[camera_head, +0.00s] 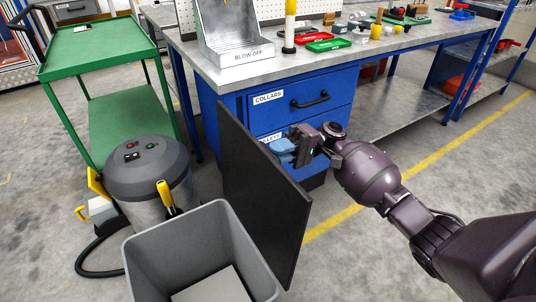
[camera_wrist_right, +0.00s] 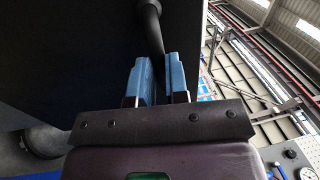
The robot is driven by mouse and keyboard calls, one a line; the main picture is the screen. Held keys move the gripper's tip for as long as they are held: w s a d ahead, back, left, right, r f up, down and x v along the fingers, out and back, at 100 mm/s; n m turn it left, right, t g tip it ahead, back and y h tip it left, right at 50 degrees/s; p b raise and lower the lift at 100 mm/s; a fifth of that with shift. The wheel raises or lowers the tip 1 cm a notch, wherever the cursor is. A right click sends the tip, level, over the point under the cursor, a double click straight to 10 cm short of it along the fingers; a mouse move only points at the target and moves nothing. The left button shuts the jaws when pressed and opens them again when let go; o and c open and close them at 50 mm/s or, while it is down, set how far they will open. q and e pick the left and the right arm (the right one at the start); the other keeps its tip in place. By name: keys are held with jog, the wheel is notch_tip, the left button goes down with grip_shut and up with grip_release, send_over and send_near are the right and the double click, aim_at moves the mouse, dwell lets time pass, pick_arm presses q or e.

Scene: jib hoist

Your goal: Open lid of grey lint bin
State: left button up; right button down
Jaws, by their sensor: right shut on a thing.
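The grey lint bin (camera_head: 150,252) stands at the bottom of the head view with its top uncovered and its inside showing. Its dark lid (camera_head: 258,185) stands steeply up along the bin's right side. My right gripper (camera_head: 280,148) is at the lid's far face, on the right. In the right wrist view its blue fingers (camera_wrist_right: 158,78) are shut on the lid's black bar handle (camera_wrist_right: 152,32), which passes between them. My left gripper is not in view.
A grey vacuum drum (camera_head: 148,165) with a yellow handle and black hose stands left of the bin. A green cart (camera_head: 105,50) is behind it. A workbench (camera_head: 365,45) with blue drawers (camera_head: 300,95) stands close behind the lid. Open floor lies to the right.

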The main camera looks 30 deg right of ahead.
jog(key=shift+d+f, duration=0.4)
jog(key=shift+s, duration=0.1)
jog(key=c, duration=1.1)
grip_release()
jog(key=shift+r, duration=0.1)
jog(key=shift+w+d+f+b, duration=0.1)
jog(key=shift+d+f, duration=0.2)
jog(key=shift+d, duration=1.5)
jog(key=shift+w+d+f+b, duration=0.15)
jog(key=shift+d+f, duration=0.1)
jog(key=shift+d, duration=1.5)
jog(key=shift+d+f+b, duration=0.1)
jog(key=shift+d+f, duration=0.2)
jog(key=shift+d, duration=1.5)
